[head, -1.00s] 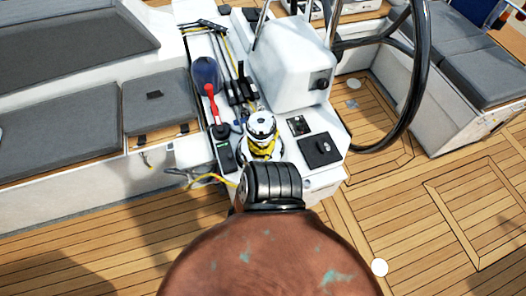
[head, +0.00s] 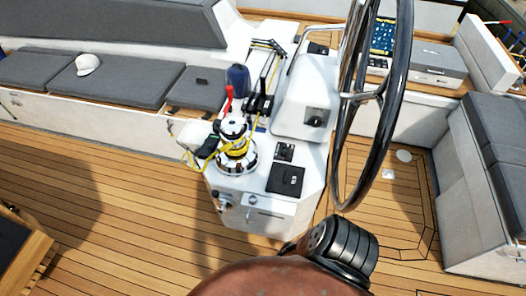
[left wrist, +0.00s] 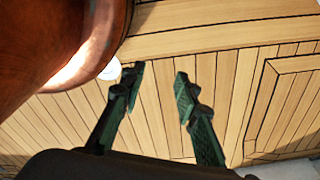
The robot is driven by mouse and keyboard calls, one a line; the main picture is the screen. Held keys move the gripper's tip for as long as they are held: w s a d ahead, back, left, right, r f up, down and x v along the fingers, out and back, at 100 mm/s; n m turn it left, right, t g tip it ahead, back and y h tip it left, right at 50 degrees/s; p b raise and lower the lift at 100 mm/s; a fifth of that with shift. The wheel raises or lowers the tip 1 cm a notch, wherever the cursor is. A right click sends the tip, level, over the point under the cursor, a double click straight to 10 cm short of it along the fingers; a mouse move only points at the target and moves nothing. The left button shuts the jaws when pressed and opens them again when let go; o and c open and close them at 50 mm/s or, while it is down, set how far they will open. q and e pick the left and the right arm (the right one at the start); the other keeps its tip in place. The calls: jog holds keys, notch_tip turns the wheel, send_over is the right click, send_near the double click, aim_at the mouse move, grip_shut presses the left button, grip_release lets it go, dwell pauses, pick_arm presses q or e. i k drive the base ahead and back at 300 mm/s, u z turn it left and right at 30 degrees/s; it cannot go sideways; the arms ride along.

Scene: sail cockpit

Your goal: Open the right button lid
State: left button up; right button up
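A black square lid (head: 286,180) lies flat on the white console top, at its front right corner in the head view. It looks shut. Just behind it is a smaller dark square panel (head: 284,152) with light marks. I cannot tell for sure which of the two is the right button lid. My left gripper (left wrist: 159,78) shows only in the left wrist view. Its two dark green fingers are apart with nothing between them, above the wooden deck, and no lid shows there. My right gripper is in neither view.
A winch (head: 233,148) with yellow rope stands left of the lid, with a red-handled lever behind. The large black steering wheel (head: 392,100) rises to the right. Cushioned benches (head: 125,80) line both sides. Teak deck (head: 110,175) in front is open.

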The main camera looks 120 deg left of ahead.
aim_at(208, 147)
jog(key=i, duration=0.2)
jog(key=u, duration=3.1)
